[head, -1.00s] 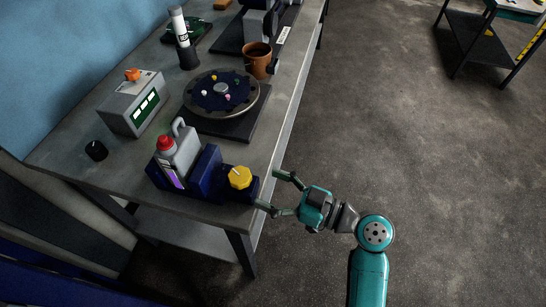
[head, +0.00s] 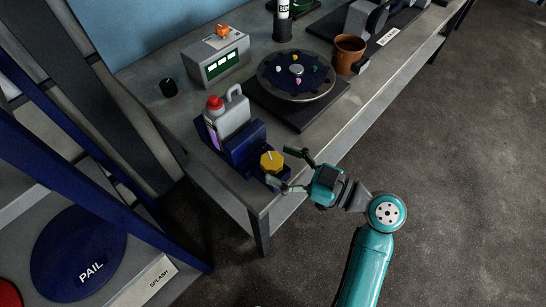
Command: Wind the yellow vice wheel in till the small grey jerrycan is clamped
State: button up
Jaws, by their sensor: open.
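The small grey jerrycan (head: 233,118) with a red cap stands upright in the blue vice (head: 243,148) near the table's front corner. Whether the vice jaw touches it, I cannot tell. The yellow vice wheel (head: 271,161) is on the right end of the vice and has a pale mark on its top. My gripper (head: 289,170) is open, its two fingers spread at the wheel's right side, one towards the back and one towards the front. The front finger overlaps the vice's end in view; contact cannot be told.
A turntable (head: 297,76) with small coloured pieces, a grey box with an orange knob (head: 216,60), a black knob (head: 169,88) and a brown mug (head: 348,54) stand on the grey table (head: 330,135). A shelf with a blue pail lid (head: 78,253) is at left. Floor at right is clear.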

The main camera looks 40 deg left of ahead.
jog(key=shift+s+a, duration=0.15)
jog(key=shift+a, duration=0.55)
jog(key=shift+s+a, duration=0.1)
jog(key=shift+a, duration=0.55)
jog(key=c, duration=1.2)
jog(key=shift+t, duration=0.3)
jog(key=m+t, duration=0.2)
jog(key=t, duration=0.1)
jog(key=shift+s+m+t, duration=0.1)
jog(key=shift+m+t, duration=0.3)
jog(key=m+t, duration=0.3)
jog(key=t, duration=0.1)
jog(key=shift+t, duration=0.3)
jog(key=shift+m+t+h, duration=0.95)
jog(key=shift+m+t, duration=0.15)
jog(key=shift+t, duration=0.4)
jog(key=shift+m+t+h, duration=0.95)
jog(key=shift+m+t, duration=0.15)
jog(key=shift+t, duration=0.4)
jog(key=shift+m+t+h, duration=0.9)
jog(key=shift+t+h, duration=0.1)
